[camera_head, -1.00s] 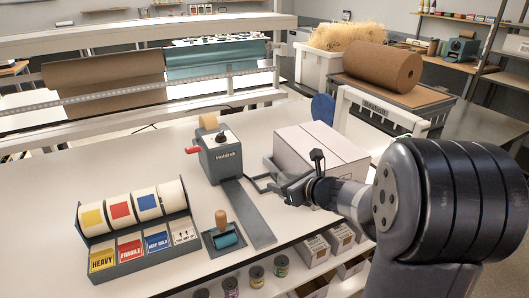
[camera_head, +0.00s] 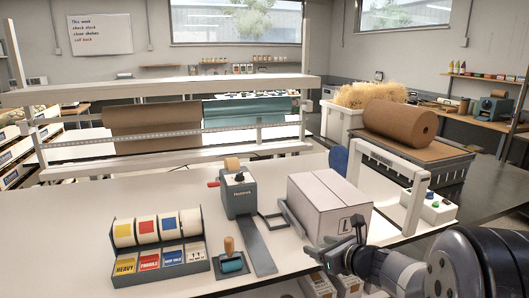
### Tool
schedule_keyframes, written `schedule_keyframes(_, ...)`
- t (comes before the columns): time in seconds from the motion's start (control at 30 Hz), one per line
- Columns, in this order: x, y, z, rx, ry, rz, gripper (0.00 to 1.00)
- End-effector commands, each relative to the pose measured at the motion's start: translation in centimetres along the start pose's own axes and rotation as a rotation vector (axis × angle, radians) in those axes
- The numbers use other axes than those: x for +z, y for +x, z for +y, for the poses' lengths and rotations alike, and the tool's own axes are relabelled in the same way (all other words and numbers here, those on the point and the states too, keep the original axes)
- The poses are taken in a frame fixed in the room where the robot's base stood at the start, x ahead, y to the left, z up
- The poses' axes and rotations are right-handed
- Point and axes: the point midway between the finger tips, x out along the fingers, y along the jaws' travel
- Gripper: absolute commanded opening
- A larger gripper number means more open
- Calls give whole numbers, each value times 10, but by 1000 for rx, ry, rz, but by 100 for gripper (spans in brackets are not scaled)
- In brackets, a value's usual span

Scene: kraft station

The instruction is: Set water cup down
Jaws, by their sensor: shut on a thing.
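My gripper (camera_head: 336,258) is in front of the near face of a closed white carton (camera_head: 330,205), low in the head view. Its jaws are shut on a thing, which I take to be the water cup. The cup itself cannot be made out between the dark fingers and wrist. I cannot tell how far the gripper is above the white bench (camera_head: 75,225), or whether it touches the carton. No other water cup is clearly visible.
A grey tape dispenser (camera_head: 238,195) stands left of the carton. The bench's left part is clear.

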Motion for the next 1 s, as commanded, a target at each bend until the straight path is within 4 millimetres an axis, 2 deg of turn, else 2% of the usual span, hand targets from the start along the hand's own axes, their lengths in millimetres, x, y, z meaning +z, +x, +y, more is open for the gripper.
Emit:
schedule_keyframes(0.47, -37, 13, 8, -63, 30, 5, 29)
schedule_keyframes(0.8, -80, 17, 11, -158, 69, 10, 29)
schedule_keyframes(1.0, -94, 17, 11, -192, 82, 9, 29)
